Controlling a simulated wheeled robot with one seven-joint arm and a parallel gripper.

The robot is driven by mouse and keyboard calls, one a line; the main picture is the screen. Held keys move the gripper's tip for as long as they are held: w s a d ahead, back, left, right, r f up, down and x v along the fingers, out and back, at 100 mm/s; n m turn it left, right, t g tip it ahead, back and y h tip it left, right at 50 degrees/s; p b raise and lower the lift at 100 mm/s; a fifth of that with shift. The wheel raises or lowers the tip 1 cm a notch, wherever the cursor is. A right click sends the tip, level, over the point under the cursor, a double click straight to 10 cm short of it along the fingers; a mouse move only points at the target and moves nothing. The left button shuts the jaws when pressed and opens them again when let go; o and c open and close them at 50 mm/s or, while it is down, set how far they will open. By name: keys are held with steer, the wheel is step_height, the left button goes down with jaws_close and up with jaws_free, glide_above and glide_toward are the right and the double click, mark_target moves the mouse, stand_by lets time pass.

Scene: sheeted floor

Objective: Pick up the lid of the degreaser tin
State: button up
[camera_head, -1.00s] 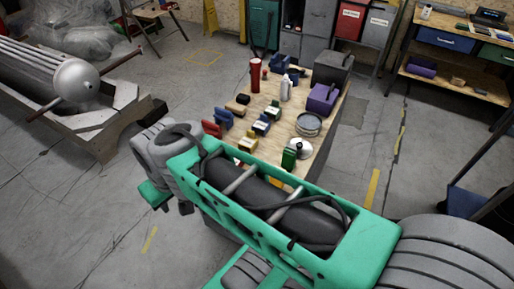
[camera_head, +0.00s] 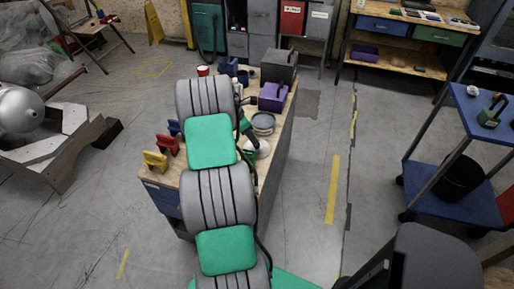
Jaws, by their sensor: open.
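A pale round lid-like piece (camera_head: 263,150) lies on the wooden workbench (camera_head: 150,178), right of my arm and partly hidden by it. A grey round tin or stack of dishes (camera_head: 263,121) stands just beyond it. I cannot read any label, so I cannot tell which item is the degreaser tin. My arm reaches over the bench from below and covers its middle.
Yellow (camera_head: 155,161) and red (camera_head: 168,144) pieces stand left of my arm. A purple box (camera_head: 272,97) and a dark grey case (camera_head: 279,67) stand at the far end. A blue trolley (camera_head: 455,196) is at the right. The floor between bench and trolley is clear.

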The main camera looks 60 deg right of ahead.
mark_target(257, 147)
steer(key=p+x, duration=0.1)
steer(key=x, duration=0.6)
steer(key=shift+w+d+f, duration=0.1)
steer(key=shift+w+d, duration=0.05)
steer(key=shift+d, duration=0.05)
jaws_close()
